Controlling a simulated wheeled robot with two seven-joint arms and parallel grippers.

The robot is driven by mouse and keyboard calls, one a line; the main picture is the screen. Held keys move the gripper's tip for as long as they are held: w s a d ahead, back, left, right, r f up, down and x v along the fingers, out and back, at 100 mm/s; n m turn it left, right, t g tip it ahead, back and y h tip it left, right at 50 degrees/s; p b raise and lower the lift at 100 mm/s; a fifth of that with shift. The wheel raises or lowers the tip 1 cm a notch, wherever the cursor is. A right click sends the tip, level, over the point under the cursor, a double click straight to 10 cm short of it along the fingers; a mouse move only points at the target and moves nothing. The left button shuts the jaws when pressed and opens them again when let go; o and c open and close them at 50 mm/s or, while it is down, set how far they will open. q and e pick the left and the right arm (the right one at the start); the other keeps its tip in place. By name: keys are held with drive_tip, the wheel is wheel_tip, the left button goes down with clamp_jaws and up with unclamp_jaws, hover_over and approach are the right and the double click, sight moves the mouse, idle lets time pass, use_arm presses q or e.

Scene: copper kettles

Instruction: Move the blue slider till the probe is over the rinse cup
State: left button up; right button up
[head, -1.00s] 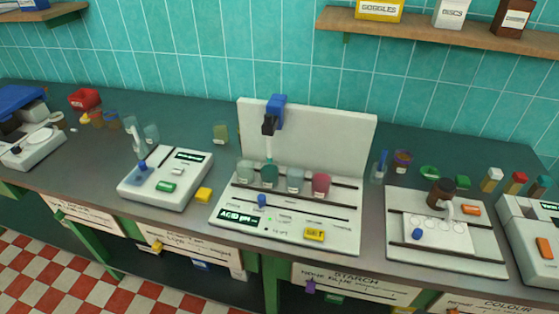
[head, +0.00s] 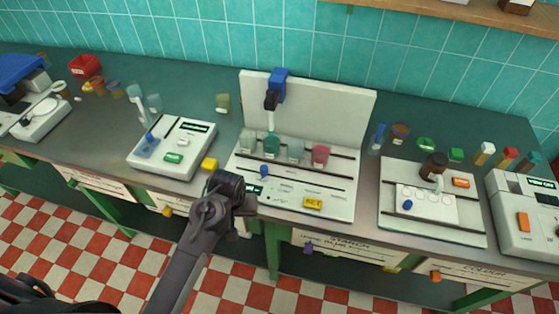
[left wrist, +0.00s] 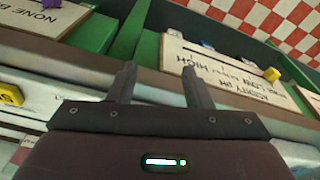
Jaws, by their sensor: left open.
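The middle station is a white panel (head: 285,205) with a raised white back plate (head: 335,105). A small blue slider knob (head: 264,170) sits near the left end of a dark slot in its front. The probe (head: 271,118) hangs from a blue head (head: 278,86) and black clamp, above the teal cup (head: 271,147). A greenish cup (head: 249,141), a pale cup (head: 296,150) and a pink cup (head: 320,154) stand beside it; I cannot read which is for rinsing. My left gripper (head: 243,197) is at the panel's front left, apart from the knob. It shows open and empty in the left wrist view (left wrist: 159,75).
A yellow SET button (head: 313,203) is on the panel. A yellow block (head: 209,164) and a white device (head: 175,148) lie left. Another white station with a blue knob (head: 408,204) stands right.

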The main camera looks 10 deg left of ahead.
sight(264, 168)
use_arm(q)
drive_tip(key=w+r+n, duration=0.1)
drive_tip(key=w, duration=0.2)
drive_tip(key=w+r+n, duration=0.1)
drive_tip(key=w+r, duration=0.1)
drive_tip(key=w, duration=0.1)
drive_tip(key=w+d+r+n+g, duration=0.1)
drive_tip(key=w+r, duration=0.1)
drive_tip(key=w, duration=0.1)
drive_tip(key=shift+r+p, duration=0.1)
drive_tip(key=shift+p, duration=0.2)
drive_tip(key=w+r+n, duration=0.1)
drive_tip(key=w, duration=0.1)
drive_tip(key=w+d+r+n, duration=0.1)
drive_tip(key=w+r, duration=0.1)
drive_tip(key=w+d+r+n+g, duration=0.1)
drive_tip(key=w+r, duration=0.1)
drive_tip(key=w, duration=0.1)
drive_tip(key=shift+r, duration=0.25)
wheel_tip(264, 168, down, 8)
drive_tip(key=shift+s+r+p, duration=0.1)
drive_tip(key=shift+r+p, duration=0.15)
drive_tip(key=shift+p, duration=0.75)
drive_tip(key=shift+c, duration=0.3)
clamp_jaws()
